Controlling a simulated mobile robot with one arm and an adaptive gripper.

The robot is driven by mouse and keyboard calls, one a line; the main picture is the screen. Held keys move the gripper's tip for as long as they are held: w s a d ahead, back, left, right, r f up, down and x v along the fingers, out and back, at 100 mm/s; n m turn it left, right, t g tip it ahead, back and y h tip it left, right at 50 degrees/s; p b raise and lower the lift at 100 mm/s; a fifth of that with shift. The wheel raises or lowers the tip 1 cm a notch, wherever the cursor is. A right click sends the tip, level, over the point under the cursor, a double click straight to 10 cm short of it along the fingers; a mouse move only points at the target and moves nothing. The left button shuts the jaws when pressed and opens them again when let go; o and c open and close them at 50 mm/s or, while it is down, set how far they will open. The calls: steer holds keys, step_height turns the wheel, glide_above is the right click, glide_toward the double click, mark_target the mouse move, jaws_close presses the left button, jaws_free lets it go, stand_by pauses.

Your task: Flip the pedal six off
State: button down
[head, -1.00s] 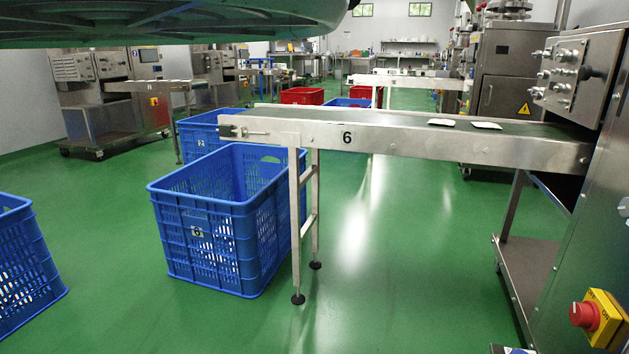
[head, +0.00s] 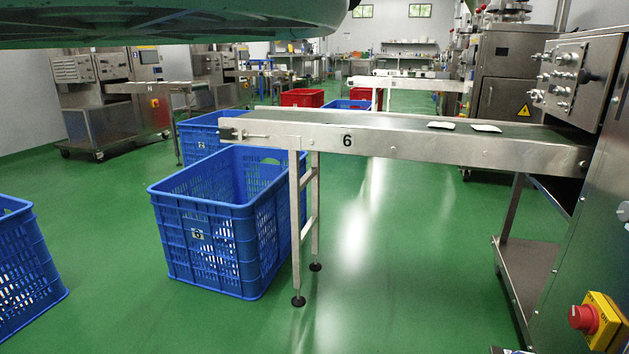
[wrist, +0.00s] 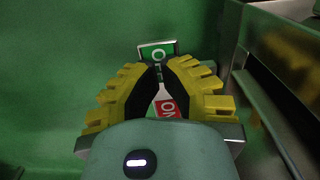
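In the wrist view, a small pedal or plate carries a green part (wrist: 157,51) marked with white letters that seem to read OFF, and a red part (wrist: 165,108) marked ON. The green part lies just beyond my fingertips; the red part shows between my fingers. My gripper (wrist: 157,68) has yellow ribbed fingers with black pads, and its tips come together over the middle of the plate. Whether they touch it I cannot tell. The head view shows neither the gripper nor the pedal clearly. The conveyor numbered 6 (head: 400,142) carries two white teabags (head: 441,125).
A blue crate (head: 204,204) marked 6 stands under the conveyor's left end. A yellow switch box with a red button (head: 583,318) is at lower right. A metal machine edge (wrist: 262,85) runs close along the right in the wrist view. Green floor is clear in the middle.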

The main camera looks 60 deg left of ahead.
steer(key=shift+w+r+p, duration=0.1)
steer(key=shift+r+p, duration=2.55)
steer(key=shift+r, duration=0.35)
